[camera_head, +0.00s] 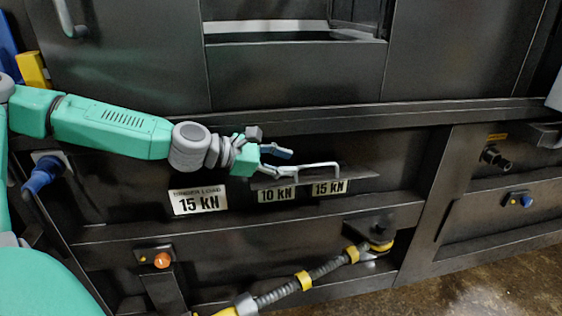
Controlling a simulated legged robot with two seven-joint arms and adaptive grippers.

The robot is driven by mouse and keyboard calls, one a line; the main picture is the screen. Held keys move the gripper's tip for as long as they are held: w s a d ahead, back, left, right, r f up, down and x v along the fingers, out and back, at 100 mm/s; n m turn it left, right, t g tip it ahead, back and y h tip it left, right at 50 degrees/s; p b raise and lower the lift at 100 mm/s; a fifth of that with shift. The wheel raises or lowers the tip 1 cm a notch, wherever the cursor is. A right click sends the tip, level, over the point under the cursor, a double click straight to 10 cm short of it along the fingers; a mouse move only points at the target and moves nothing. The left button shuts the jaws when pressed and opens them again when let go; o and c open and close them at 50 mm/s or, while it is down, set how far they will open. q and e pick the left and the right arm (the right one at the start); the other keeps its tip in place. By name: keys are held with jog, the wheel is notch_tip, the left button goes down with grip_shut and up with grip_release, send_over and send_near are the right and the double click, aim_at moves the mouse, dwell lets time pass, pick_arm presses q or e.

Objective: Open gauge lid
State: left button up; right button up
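The gauge lid (345,178) is a thin dark plate on the front panel, seen nearly edge-on, with a pale bar handle (318,165) on it. It juts out above the 10 kN label (276,195) and another 15 kN label (329,188), which both show below its edge. My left gripper (291,163) is at the left end of the handle, its fingers apart, one blue-tipped finger above and one lower. I cannot tell whether it touches the handle. My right gripper is not in view.
A larger 15 kN plate (199,200) is left of the lid. Below are an orange button (162,260) and a ribbed hose (310,280) with yellow bands. A ledge (400,113) runs above my arm. A blue knob (40,178) sticks out at left.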

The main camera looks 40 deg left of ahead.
pick_arm(q)
jog(key=shift+s+a+r, duration=0.1)
jog(key=shift+s+r, duration=0.1)
jog(key=shift+s, duration=0.15)
jog(key=shift+a, duration=0.1)
dwell(0.4)
jog(key=shift+s, duration=0.15)
